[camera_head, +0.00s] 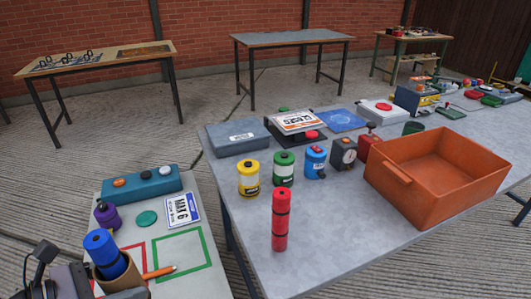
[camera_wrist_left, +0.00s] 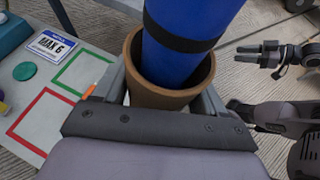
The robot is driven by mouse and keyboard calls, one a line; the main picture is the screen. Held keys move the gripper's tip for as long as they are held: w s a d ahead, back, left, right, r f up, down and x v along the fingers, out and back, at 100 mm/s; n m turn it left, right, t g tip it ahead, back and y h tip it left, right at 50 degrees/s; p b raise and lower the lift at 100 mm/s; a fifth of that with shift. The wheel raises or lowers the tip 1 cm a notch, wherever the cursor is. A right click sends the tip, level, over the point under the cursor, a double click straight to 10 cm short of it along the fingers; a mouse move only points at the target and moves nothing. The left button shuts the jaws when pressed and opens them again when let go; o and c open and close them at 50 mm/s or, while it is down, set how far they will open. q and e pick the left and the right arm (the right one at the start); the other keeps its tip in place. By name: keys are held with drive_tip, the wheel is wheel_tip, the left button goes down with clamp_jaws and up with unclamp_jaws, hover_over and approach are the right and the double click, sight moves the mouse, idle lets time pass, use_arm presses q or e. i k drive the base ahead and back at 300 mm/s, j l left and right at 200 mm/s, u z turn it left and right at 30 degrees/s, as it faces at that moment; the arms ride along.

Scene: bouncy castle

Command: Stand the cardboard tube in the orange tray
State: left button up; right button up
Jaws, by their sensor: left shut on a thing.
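The cardboard tube (camera_head: 131,279) is the brown, thick-walled cylinder at the lower left of the head view. It is upright with a blue roll (camera_head: 105,252) with black bands standing inside it. My left gripper (camera_wrist_left: 165,98) is shut on the tube, one finger on each side in the left wrist view. The tube's lower part is hidden, so its height above the small table cannot be told. The orange tray (camera_head: 398,181), a deep empty box, sits on the big grey table at the right. My right gripper (camera_wrist_left: 250,53) shows at the right of the left wrist view, open and empty.
A red roll (camera_head: 281,220) stands on the grey table (camera_head: 350,250) between tube and tray. Yellow, green and blue canisters (camera_head: 283,167) stand behind it. The small table has a pencil (camera_head: 159,272), green frame (camera_head: 182,254) and purple bottle (camera_head: 106,215).

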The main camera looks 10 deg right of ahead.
sight(431, 175)
drive_tip(key=l, duration=0.5)
drive_tip(key=l+z, duration=0.15)
drive_tip(key=l, duration=0.35)
drive_tip(key=i+l, duration=0.1)
drive_tip(key=l, duration=0.4)
drive_tip(key=l+z, duration=0.1)
drive_tip(key=l, duration=0.4)
drive_tip(key=i+l, duration=0.1)
drive_tip(key=l, duration=0.4)
drive_tip(key=l+z, duration=0.15)
drive_tip(key=l, duration=0.35)
drive_tip(key=i+l, duration=0.15)
drive_tip(key=l, duration=0.35)
drive_tip(key=i+l+z, duration=0.1)
drive_tip(key=l, duration=0.4)
